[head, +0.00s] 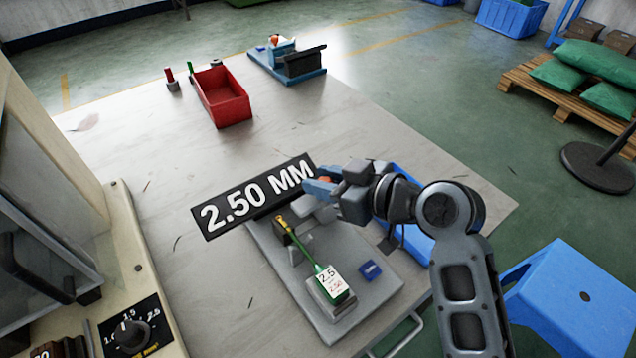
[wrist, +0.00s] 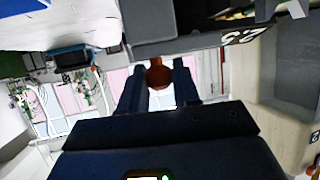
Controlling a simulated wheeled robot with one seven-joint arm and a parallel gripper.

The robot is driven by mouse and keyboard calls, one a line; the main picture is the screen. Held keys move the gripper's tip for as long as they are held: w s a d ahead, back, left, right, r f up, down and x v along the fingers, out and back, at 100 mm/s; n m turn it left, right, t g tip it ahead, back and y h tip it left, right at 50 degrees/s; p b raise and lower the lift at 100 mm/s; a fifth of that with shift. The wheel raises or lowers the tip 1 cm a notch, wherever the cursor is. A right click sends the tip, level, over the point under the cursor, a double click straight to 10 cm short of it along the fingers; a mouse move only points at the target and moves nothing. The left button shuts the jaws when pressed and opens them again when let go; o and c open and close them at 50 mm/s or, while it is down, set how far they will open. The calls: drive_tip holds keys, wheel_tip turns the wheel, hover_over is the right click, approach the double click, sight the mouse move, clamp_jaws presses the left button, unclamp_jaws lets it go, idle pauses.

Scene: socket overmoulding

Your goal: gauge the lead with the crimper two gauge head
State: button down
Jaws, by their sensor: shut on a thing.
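A grey crimper base (head: 372,305) stands on the table with a black "2.50 MM" sign (head: 255,196) behind it. A green lead (head: 309,258) with a yellowish end lies along it, that end at a small dark block. Its white tag (head: 330,283) reads 2.5 and 2.50. My gripper (head: 322,184) is at the right end of the sign, shut on a red-brown round knob. The knob (wrist: 158,76) shows between my two fingers in the wrist view. The knob's lower part and its join to the crimper are hidden by my gripper.
A red bin (head: 222,97) and small red and green upright pieces stand at the back. A second device on a blue base (head: 287,70) is at the far edge. A cream machine with a dial (head: 131,334) fills the left. Blue stool (head: 570,290) at right. The table's middle-left is clear.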

drive_tip(key=shift+w+d, duration=0.15)
drive_tip(key=shift+d, duration=0.1)
drive_tip(key=c, duration=0.9)
unclamp_jaws()
drive_tip(key=v, duration=0.7)
drive_tip(key=shift+s+d, duration=0.3)
drive_tip(key=shift+r, duration=0.1)
